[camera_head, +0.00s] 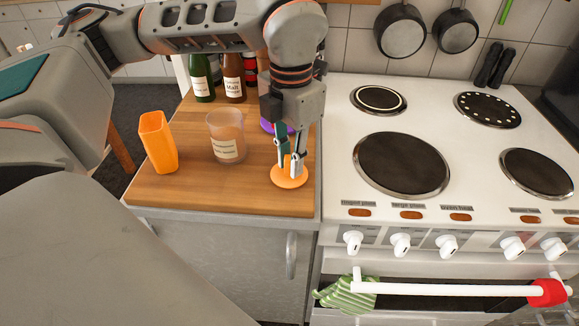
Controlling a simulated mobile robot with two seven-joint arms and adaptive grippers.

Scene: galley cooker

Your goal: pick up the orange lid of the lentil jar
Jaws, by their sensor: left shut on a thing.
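The orange lid (288,180) is a flat round disc at the front right of the wooden counter, close to the cooker. My left gripper (290,170) points down onto it, with its fingers together at the lid's middle, shut on the lid. Whether the lid touches the counter or is just above it, I cannot tell. The lentil jar (227,137) is a see-through tub with a pale label, standing open to the left of the lid. My right gripper is not in view.
An orange cup (158,142) stands left of the jar. Dark bottles (233,77) stand behind, and a purple thing (268,126) is partly hidden by my gripper. The white cooker (430,100) adjoins at right. The counter's front left is clear.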

